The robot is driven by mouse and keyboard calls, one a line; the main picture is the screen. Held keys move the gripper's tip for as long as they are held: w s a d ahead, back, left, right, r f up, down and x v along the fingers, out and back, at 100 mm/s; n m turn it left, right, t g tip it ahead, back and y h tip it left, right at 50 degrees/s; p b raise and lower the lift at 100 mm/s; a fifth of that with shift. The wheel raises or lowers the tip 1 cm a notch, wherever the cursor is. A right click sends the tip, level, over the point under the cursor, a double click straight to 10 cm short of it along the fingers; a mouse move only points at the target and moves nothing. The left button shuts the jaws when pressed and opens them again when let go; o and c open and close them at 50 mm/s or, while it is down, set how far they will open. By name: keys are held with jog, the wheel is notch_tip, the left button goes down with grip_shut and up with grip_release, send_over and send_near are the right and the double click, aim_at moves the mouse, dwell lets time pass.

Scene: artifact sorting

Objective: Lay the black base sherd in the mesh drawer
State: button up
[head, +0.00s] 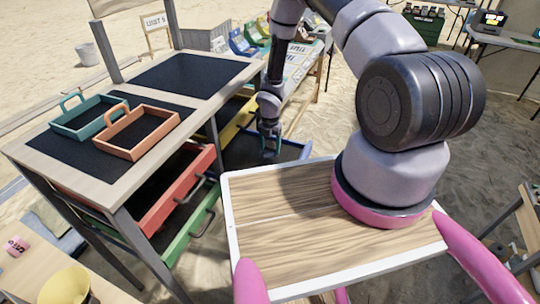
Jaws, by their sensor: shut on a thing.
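My gripper (269,146) hangs pointing down at the open drawer with the blue rim (292,146), under the right end of the wooden bench. It is shut on a small dark thing, in keeping with the black base sherd. The thing's outline is hard to make out against the drawer's dark inside. The fingertips are over the drawer's inside, behind its blue front edge. I cannot tell whether the held thing touches the drawer floor, nor whether that floor is mesh.
A red drawer (176,190) and a green drawer (192,222) stick out at the bench's left; a yellow drawer (236,118) is behind. A teal tray (82,128) and an orange tray (128,150) stand on the bench top (98,178). My wood-topped base is close to the drawers.

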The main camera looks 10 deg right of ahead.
aim_at(270, 151)
jog(key=shift+f, duration=2.1)
jog(key=o, duration=1.3)
jog(key=shift+f, duration=0.15)
jog(key=shift+o, duration=0.2)
